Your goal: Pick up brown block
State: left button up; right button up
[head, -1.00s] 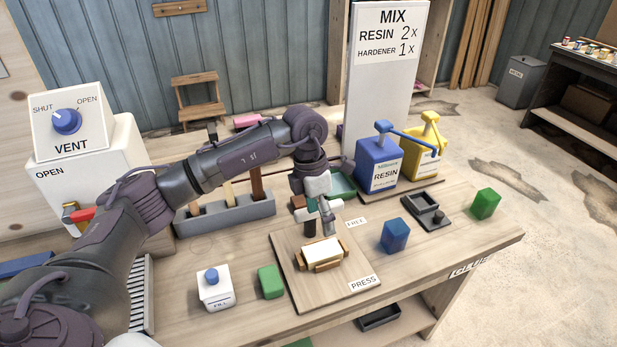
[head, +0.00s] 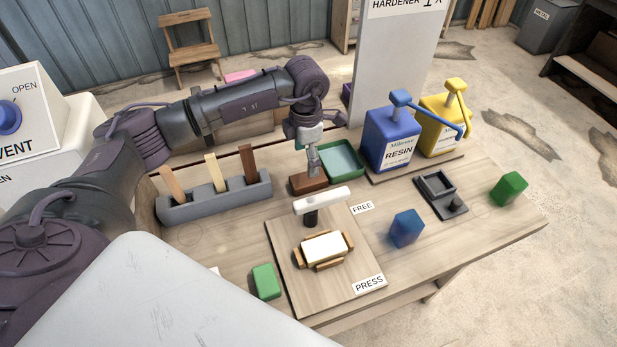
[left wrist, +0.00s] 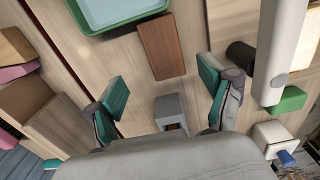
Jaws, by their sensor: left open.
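The brown block (head: 309,183) lies on the workbench (head: 466,226) behind the white-handled press (head: 323,200) and beside a green tray (head: 342,160). In the left wrist view the brown block (left wrist: 161,47) lies flat, ahead of the spread fingers. My left gripper (head: 313,163) points down close above the brown block and hides a little of it. In the left wrist view my left gripper (left wrist: 163,82) is open, with teal pads apart and nothing between them. My right gripper is not in view.
A grey rack (head: 215,199) with wooden strips stands left of the block. The blue resin can (head: 391,138) and yellow can (head: 446,122) stand to the right. Bare bench shows left of the press board.

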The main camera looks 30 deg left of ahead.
aim_at(309, 182)
pick_arm(q)
jog(key=shift+f, duration=0.8)
jog(key=shift+f+p, duration=0.3)
jog(key=shift+p, duration=0.05)
jog(key=f, duration=0.1)
jog(key=f+p, duration=0.1)
jog(key=f, duration=0.1)
jog(key=shift+s+d+f+p, duration=0.15)
jog(key=shift+d+f+p, duration=0.1)
jog(key=shift+d+p, duration=0.1)
jog(key=shift+f, duration=0.55)
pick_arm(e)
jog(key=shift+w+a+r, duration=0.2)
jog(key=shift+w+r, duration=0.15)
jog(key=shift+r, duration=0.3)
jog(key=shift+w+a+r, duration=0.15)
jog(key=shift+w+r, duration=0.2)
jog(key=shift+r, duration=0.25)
